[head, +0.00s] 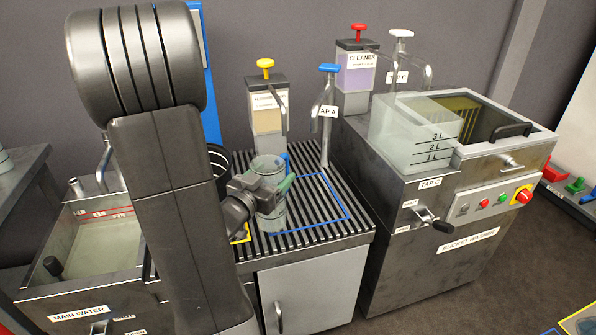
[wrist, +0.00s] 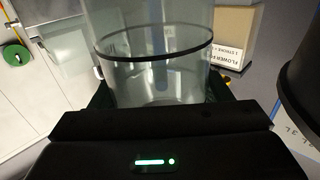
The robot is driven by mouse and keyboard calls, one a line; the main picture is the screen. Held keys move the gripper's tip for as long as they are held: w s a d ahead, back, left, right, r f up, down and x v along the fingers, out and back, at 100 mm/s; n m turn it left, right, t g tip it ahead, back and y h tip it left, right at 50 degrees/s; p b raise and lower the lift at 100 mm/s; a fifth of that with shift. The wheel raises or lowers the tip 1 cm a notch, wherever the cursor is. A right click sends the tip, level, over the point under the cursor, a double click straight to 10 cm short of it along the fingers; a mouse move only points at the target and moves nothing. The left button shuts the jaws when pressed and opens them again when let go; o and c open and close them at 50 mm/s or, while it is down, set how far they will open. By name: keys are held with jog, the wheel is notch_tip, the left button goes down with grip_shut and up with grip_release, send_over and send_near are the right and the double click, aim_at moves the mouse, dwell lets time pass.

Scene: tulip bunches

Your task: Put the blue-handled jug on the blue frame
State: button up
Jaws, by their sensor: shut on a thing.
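A clear jug (head: 272,221) is held upright in my gripper (head: 270,190) in the head view. In the wrist view the clear jug (wrist: 160,75) fills the space between the fingers, with a dark band around it and a blue strip showing through, likely its handle. The blue frame (head: 338,197) is outlined on the slatted grate. The jug overlaps the frame's left part in the head view; I cannot tell whether its base touches the grate. My gripper and arm hide part of the jug and the grate's left side.
A yellow frame (head: 240,238) shows partly at the grate's left. Tap A (head: 327,115) and a yellow-topped dispenser (head: 267,105) stand behind. The bucket washer (head: 425,205) bounds the right, the main water tank (head: 95,240) the left. The right part of the grate is clear.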

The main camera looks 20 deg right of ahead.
jog(key=f+b+x, duration=0.2)
jog(key=f+x, duration=0.1)
jog(key=x, duration=1.2)
jog(key=shift+d+f+b, duration=0.15)
jog(key=shift+f+b, duration=0.1)
jog(key=shift+b, duration=0.15)
jog(key=shift+w+f, duration=0.1)
jog(key=shift+f, duration=0.15)
jog(key=o, duration=1.7)
